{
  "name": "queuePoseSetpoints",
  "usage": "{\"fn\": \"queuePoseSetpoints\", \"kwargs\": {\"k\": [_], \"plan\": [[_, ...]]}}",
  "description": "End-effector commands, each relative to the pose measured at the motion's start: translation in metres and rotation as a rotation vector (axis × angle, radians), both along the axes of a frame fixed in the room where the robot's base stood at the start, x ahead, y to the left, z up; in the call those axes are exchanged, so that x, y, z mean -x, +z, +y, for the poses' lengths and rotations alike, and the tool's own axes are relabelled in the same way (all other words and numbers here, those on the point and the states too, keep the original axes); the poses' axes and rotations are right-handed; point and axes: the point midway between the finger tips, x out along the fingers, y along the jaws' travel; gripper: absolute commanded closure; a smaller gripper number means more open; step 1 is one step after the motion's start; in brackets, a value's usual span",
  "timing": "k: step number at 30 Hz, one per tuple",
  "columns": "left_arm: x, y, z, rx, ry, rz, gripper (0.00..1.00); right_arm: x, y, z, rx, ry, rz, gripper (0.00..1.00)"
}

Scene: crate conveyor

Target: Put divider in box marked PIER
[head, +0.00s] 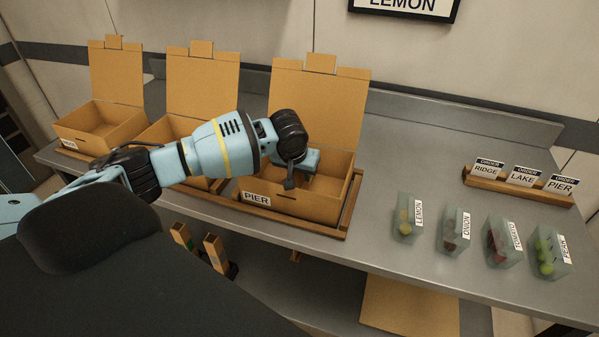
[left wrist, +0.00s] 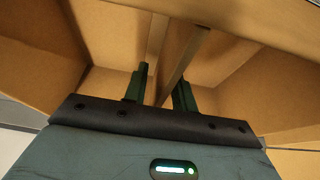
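The open cardboard box marked PIER (head: 256,199) stands at the right of the row of boxes, its lid raised behind it. My left gripper (head: 290,182) points down into this box. In the left wrist view its two dark fingers (left wrist: 160,88) are spread apart inside the box. A thin cardboard divider (left wrist: 184,62) stands upright in the box and runs between the fingers, with a visible gap to the left finger. The divider's lower part is hidden, and I cannot make it out in the head view. My right gripper is not in view.
Two more open boxes, at the far left (head: 80,125) and the middle (head: 160,133), stand on the counter. Several clear labelled containers, such as LEMON (head: 407,222), stand at right before a card holder (head: 515,190). Cardboard pieces (head: 214,250) stand below the counter.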

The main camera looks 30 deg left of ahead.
Motion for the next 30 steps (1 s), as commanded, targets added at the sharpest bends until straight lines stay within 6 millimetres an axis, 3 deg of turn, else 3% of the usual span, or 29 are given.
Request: {"fn": "queuePoseSetpoints", "kwargs": {"k": [5,21,30], "plan": [[0.001,0.009,0.000,0.000,0.000,-0.002,0.73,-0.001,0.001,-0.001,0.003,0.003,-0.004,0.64],[0.037,0.099,-0.009,0.001,0.000,-0.005,0.73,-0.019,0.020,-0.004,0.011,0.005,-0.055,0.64],[0.045,0.114,-0.010,-0.001,0.001,0.000,0.73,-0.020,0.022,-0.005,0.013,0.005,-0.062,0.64]]}}
